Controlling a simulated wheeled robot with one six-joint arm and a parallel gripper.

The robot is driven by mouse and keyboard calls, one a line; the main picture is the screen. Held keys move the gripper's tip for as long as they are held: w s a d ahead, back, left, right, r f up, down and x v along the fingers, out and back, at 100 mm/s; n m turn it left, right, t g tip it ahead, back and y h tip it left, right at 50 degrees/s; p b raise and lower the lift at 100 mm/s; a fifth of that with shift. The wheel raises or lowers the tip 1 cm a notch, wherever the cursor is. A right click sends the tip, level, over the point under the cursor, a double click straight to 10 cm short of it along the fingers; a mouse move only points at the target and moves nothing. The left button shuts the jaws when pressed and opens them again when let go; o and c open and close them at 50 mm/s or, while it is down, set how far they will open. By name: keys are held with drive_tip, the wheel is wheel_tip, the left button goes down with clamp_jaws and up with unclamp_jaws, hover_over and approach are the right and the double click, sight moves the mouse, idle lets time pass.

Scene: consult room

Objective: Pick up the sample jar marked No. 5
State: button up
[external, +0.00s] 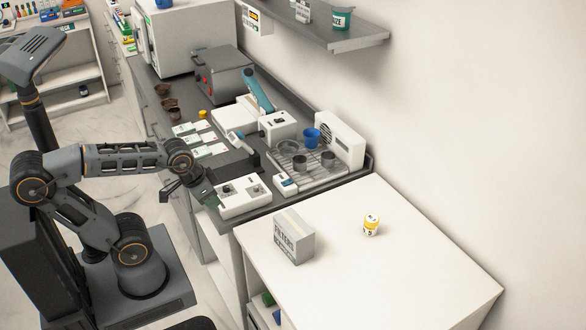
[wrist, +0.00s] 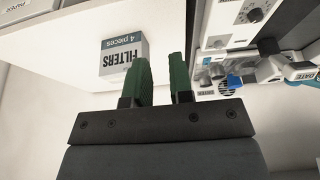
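The sample jar (external: 371,225) stands upright on the white table (external: 400,275) in the external view. It is yellow and white, and its label seems to read 5. I cannot make out the jar in the wrist view. My gripper (external: 190,199) is to the left of the table, beside the dark counter and well away from the jar. In the wrist view my gripper (wrist: 166,80) has two green fingers standing apart with nothing between them.
A box marked FILTERS (external: 293,237) stands on the white table, left of the jar; it also shows in the wrist view (wrist: 124,55). The dark counter (external: 222,160) holds a white device (external: 243,197), a drying rack (external: 309,168) and other equipment. The table's right part is clear.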

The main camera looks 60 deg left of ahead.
drive_tip(key=o, duration=1)
drive_tip(key=shift+o, duration=0.2)
drive_tip(key=shift+w, duration=0.1)
drive_tip(key=n+t+h+b, duration=0.1)
drive_tip(key=n+h+b, duration=0.95)
drive_tip(key=n, duration=0.55)
approach(366, 219)
drive_tip(key=s+d+r+h+p, duration=0.2)
drive_tip(key=s+r, duration=0.2)
drive_tip(key=s, duration=0.7)
drive_tip(key=w+a+f+n+t+h+b, duration=0.1)
drive_tip(key=w+f+n+t+h+b, duration=0.2)
drive_tip(key=w+n, duration=0.65)
drive_tip(key=shift+m+t+y, duration=0.25)
drive_tip(key=shift+m+t, duration=0.4)
drive_tip(key=shift+t, duration=0.25)
drive_tip(key=f, duration=0.2)
drive_tip(key=w+f, duration=0.1)
drive_tip(key=f, duration=0.2)
drive_tip(key=w+f, duration=0.1)
drive_tip(key=f, duration=0.1)
drive_tip(key=shift+a+f+p, duration=0.15)
drive_tip(key=shift+a+p, duration=0.2)
drive_tip(key=shift+p, duration=0.05)
drive_tip(key=shift+p+x, duration=0.5)
drive_tip(key=shift+x, duration=3.25)
